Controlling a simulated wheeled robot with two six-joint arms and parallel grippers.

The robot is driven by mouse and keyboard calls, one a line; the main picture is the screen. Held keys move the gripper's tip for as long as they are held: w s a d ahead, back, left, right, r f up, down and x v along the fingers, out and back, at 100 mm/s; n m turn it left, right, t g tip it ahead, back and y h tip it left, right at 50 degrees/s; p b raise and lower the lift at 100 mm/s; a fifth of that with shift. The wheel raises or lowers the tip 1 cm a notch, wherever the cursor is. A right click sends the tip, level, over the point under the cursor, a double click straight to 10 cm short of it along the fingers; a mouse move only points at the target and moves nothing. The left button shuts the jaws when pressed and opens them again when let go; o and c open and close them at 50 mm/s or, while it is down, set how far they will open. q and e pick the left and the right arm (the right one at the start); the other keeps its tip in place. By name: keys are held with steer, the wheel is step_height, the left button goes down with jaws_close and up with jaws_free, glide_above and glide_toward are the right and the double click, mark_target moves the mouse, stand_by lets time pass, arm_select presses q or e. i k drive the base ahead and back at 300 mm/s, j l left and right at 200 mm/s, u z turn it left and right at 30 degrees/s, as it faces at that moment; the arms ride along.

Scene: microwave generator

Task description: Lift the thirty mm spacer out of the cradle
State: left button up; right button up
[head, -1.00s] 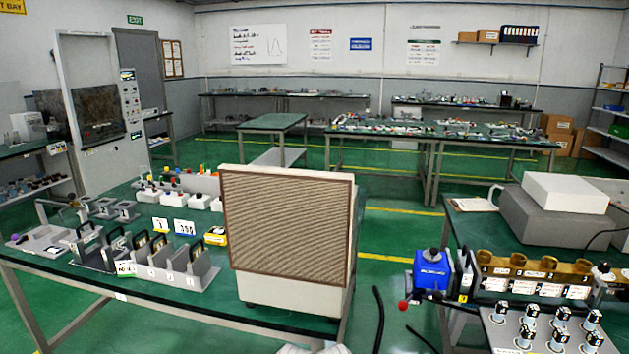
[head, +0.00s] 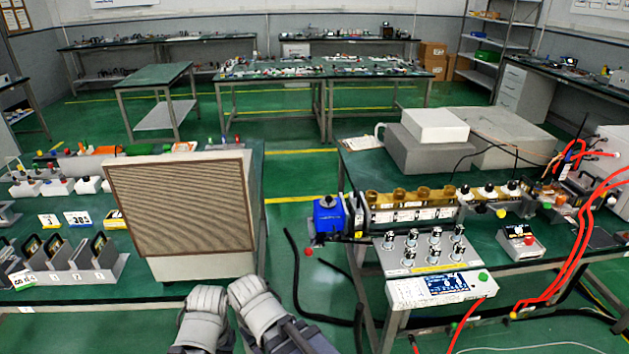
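My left gripper (head: 207,300) and my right gripper (head: 252,290) show at the bottom, close side by side, in front of the left bench's edge. They are well to the right of the rack and apart from it. Their fingers cannot be made out.
A large box with a brown mesh front (head: 180,205) stands on the left bench right of the rack. The right bench carries a blue unit (head: 328,217), a row of brass parts (head: 398,199), a panel of cylinders (head: 428,250) and red cables (head: 570,255). Green floor lies between the benches.

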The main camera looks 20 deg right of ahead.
mark_target(356, 214)
steer(key=i+l, duration=0.25)
steer(key=i, duration=0.3)
steer(key=z, duration=1.6)
